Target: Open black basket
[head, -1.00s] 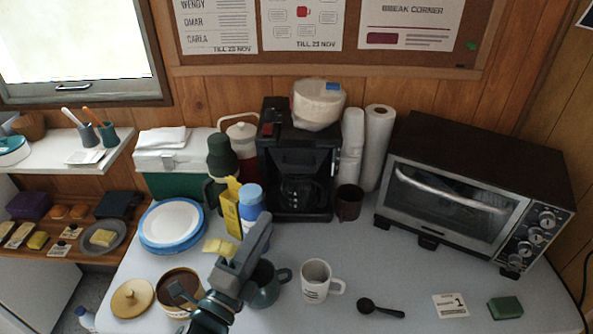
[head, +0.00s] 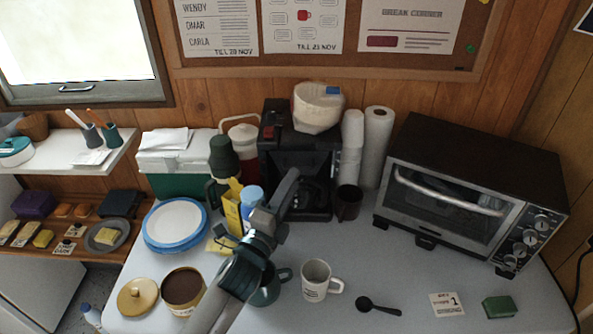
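The black coffee maker (head: 268,150) stands at the back middle of the table. Its black filter basket (head: 304,160) is the front part above the glass carafe (head: 316,196), and it looks closed. My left gripper (head: 290,182) is raised in front of the machine, its tip just below the basket and overlapping the carafe in the picture. Whether it touches the machine cannot be told. Its fingers show edge-on, so their opening is unclear. No held thing shows. My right gripper is out of view.
A white filter stack (head: 318,108) sits on top of the coffee maker. A dark cup (head: 348,203), paper rolls (head: 376,148) and a toaster oven (head: 450,195) stand to its right. A blue-capped bottle (head: 251,198), green mug (head: 268,288) and white mug (head: 317,280) are near my arm.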

